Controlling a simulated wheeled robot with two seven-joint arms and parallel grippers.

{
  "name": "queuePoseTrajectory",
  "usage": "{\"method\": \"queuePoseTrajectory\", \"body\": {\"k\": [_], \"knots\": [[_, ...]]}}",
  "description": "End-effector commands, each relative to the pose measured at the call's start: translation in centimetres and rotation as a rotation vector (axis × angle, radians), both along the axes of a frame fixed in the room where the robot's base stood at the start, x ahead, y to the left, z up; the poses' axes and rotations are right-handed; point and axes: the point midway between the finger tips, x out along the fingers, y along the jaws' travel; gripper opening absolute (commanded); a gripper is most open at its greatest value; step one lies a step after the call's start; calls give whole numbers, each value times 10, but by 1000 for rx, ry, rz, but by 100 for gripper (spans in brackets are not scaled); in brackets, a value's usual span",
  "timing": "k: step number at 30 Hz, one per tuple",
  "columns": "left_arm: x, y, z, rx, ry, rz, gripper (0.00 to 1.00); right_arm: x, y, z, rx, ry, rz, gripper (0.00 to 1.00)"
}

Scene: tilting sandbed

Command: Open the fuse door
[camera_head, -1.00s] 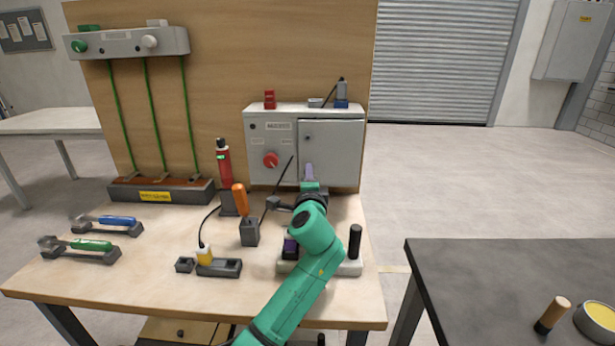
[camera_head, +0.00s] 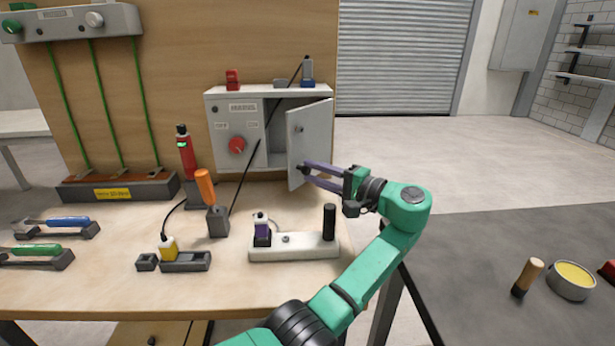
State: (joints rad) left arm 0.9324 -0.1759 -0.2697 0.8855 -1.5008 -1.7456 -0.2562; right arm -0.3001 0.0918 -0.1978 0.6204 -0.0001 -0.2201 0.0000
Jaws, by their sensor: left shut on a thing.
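The fuse door (camera_head: 315,130) is the right-hand panel of the grey cabinet (camera_head: 225,137) on the backboard. It stands partly open, hinged at its right side, with its left edge swung out toward me. A dark gap shows between it and the cabinet front. My left gripper (camera_head: 307,171) is at the door's lower part, its two purple fingers shut around a small dark piece that looks like the door's handle. The fingertips partly hide that piece. Most of the cabinet's inside is hidden by the door. My right gripper is not in view.
A red knob (camera_head: 237,146) is on the cabinet's left panel. A dark table (camera_head: 480,260) is at right.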

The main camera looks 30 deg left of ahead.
Motion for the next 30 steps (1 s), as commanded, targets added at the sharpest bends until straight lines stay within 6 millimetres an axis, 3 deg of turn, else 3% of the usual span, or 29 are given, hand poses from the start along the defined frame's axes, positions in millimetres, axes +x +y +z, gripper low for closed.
{"method": "queuePoseTrajectory", "body": {"k": [15, 28, 29, 30], "knots": [[6, -11, 0, 0, -1, 128, 0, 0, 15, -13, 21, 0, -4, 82], [6, -11, 1, 0, -2, 133, 0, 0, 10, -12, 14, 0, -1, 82], [6, -11, 1, 0, -2, 133, 43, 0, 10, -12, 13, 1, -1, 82], [6, -11, 1, 0, -1, 133, 58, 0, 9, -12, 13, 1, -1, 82]]}}
